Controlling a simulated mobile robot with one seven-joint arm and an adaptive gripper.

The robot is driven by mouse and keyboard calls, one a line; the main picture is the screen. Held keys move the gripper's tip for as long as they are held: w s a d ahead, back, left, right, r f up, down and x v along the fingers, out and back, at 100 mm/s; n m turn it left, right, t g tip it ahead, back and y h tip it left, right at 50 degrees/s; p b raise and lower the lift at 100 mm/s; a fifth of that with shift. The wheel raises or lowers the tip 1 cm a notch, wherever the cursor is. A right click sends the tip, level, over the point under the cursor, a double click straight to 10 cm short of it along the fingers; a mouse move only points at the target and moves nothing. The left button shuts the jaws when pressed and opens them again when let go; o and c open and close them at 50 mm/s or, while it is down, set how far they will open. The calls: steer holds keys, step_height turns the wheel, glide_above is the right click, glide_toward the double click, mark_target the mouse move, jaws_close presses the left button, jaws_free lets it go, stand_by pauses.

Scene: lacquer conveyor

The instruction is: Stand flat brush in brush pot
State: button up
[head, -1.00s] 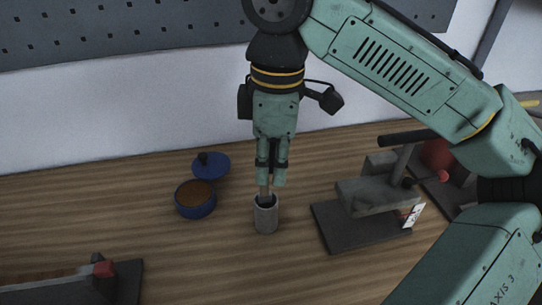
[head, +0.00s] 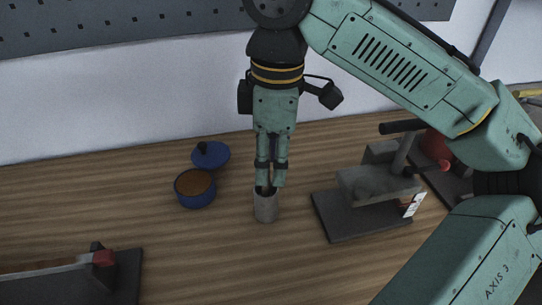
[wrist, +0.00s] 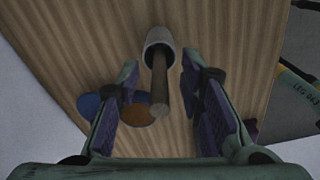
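The brush pot (head: 265,208), a small grey cylinder, stands upright on the wooden bench; in the wrist view its pale rim (wrist: 158,40) shows at the top. The flat brush stands in it, its dark handle (wrist: 160,85) sticking up out of the pot toward the wrist camera. The brush's lower end is hidden inside the pot. My gripper (head: 271,184) points down right over the pot, fingertips at about rim height in the picture. In the wrist view its purple-padded fingers (wrist: 165,95) are open, with a clear gap on each side of the handle.
A blue pot with brown contents (head: 195,188) and its blue lid (head: 210,156) lie to the left. A grey clamp-like stand (head: 370,205) is close on the right. A dark rack with a red knob (head: 104,258) is at front left. Bench around the pot is clear.

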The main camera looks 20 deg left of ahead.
step_height(320, 180, up, 12)
steer(key=shift+w+d, duration=0.15)
steer(key=shift+d, duration=0.1)
stand_by(0.5)
stand_by(0.6)
